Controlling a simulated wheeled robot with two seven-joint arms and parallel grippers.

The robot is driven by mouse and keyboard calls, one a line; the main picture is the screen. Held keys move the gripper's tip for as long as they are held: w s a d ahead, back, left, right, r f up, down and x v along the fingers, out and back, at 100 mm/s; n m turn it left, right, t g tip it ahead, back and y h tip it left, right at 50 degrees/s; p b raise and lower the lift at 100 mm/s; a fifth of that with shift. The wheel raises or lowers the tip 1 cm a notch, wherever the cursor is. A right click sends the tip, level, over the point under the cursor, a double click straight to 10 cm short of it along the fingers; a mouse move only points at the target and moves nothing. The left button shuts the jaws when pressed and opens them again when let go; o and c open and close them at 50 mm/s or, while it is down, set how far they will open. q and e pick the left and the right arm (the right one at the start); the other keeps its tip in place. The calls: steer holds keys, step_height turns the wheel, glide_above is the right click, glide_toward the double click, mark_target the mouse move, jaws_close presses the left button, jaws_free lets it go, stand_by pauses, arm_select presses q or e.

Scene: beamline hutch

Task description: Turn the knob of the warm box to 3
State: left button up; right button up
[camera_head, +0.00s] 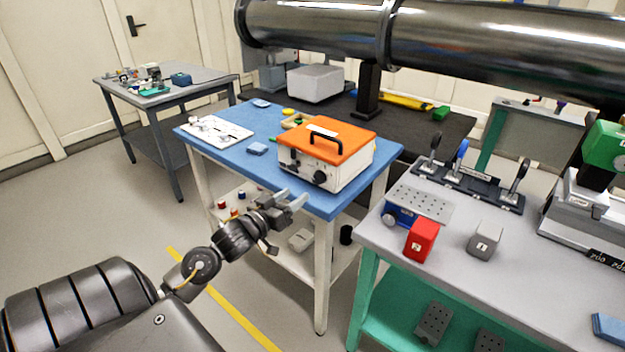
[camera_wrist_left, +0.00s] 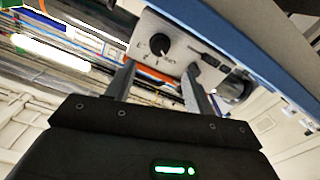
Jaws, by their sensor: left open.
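The warm box (camera_head: 289,158) is a white case with an orange lid and a black handle, standing on the blue table. Its black knob (camera_head: 320,177) is on the front panel. In the left wrist view the knob (camera_wrist_left: 160,46) shows a white pointer line, with small marks around it too small to read surely. My left gripper (camera_head: 292,197) is open and empty, just in front of the box near the table edge. In the left wrist view its fingers (camera_wrist_left: 161,68) point toward the panel, apart from the knob. My right gripper is out of view.
The blue table (camera_head: 225,150) also holds a white board (camera_head: 217,130) and small blue items. A grey bench (camera_head: 460,270) at right carries a red block (camera_head: 421,240) and a grey block (camera_head: 485,239). A large metal pipe (camera_head: 500,35) crosses behind.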

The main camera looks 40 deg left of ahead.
mark_target(316, 179)
arm_select(q)
steer(key=w, duration=0.9)
steer(key=shift+w+a+p, duration=0.1)
steer(key=shift+p, duration=0.2)
steer(key=c, duration=1)
